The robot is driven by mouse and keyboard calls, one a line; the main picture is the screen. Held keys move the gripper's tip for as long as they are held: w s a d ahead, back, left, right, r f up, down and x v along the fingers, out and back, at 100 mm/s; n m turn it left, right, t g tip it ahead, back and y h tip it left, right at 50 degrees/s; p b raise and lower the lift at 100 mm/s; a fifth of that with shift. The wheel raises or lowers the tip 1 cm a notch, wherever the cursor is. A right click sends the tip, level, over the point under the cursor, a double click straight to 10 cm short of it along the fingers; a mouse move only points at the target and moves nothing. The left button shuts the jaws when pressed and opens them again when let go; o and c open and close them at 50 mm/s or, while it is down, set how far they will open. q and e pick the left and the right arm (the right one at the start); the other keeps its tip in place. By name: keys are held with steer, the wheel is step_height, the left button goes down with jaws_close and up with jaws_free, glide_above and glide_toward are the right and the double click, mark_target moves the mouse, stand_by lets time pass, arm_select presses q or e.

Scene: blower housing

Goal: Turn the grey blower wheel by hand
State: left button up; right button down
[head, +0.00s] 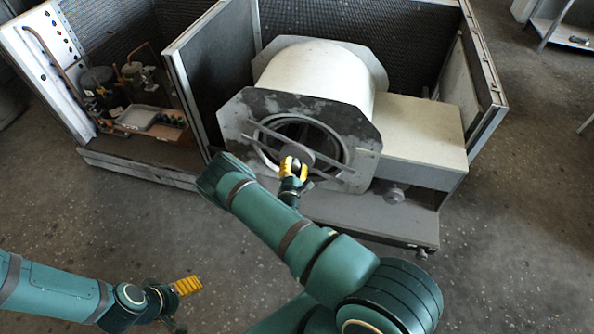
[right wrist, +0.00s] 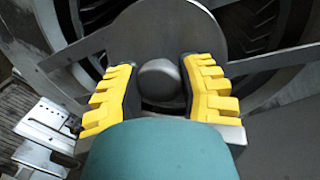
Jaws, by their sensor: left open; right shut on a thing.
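The grey blower wheel (head: 318,137) sits inside the round opening of the pale blower housing (head: 318,75). Slanting bars cross the opening, with a grey disc at its middle. My right gripper (head: 293,168) is at this middle. In the right wrist view, the yellow fingers of the right gripper (right wrist: 160,82) are on both sides of a rounded grey hub (right wrist: 159,77) and shut on it. Dark vanes show behind the disc; the fingers and wrist hide part of the centre. My left gripper (head: 184,300) is open and empty, low at the left, well away from the housing.
The blower stands in an open metal cabinet, with a box-like cover (head: 418,135) on its right. A partition panel (head: 212,75) separates it from a left bay with pipes and a tray (head: 138,117). A metal ledge (head: 345,212) runs in front. The floor before the cabinet is clear.

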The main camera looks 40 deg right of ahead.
steer(key=shift+m, duration=1.1)
steer(key=shift+m+h, duration=0.3)
steer(key=shift+m, duration=0.2)
steer(key=m+h+p, duration=0.1)
steer(key=m, duration=0.4)
steer(key=shift+g, duration=0.4)
arm_select(q)
steer(key=shift+s+r, duration=0.65)
steer(key=shift+r, duration=0.1)
arm_select(e)
steer(key=m+g+h, duration=0.1)
steer(key=m, duration=0.5)
steer(key=shift+d, duration=0.1)
steer(key=shift+s+f+m, duration=0.1)
steer(key=shift+m, duration=0.3)
steer(key=shift+c, duration=2.3)
jaws_free()
